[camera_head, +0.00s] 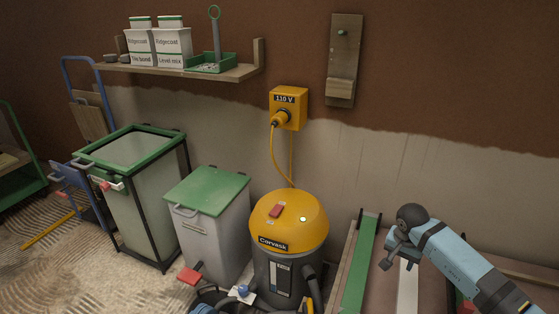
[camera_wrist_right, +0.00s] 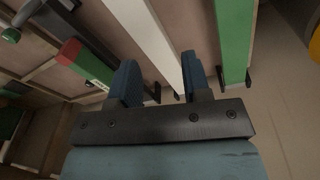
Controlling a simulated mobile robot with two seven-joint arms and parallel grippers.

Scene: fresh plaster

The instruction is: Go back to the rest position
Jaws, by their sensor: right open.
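My right arm, light blue with a dark joint, comes in from the right edge in the head view. Its gripper (camera_head: 396,256) hangs over the low bench at the lower right. In the right wrist view the two blue fingers of the right gripper (camera_wrist_right: 160,78) stand apart with nothing held between them. A white bar (camera_wrist_right: 148,32) runs behind the gap between the fingers; it also shows in the head view (camera_head: 407,287). I do not see my left gripper in either view.
A green bar (camera_head: 360,262) lies left of the right gripper. A yellow vacuum (camera_head: 290,220) stands left of the bench, plugged into a yellow wall box (camera_head: 288,96). Green-lidded bins (camera_head: 213,240) stand further left. A shelf (camera_head: 225,75) holds boxes and a green tray.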

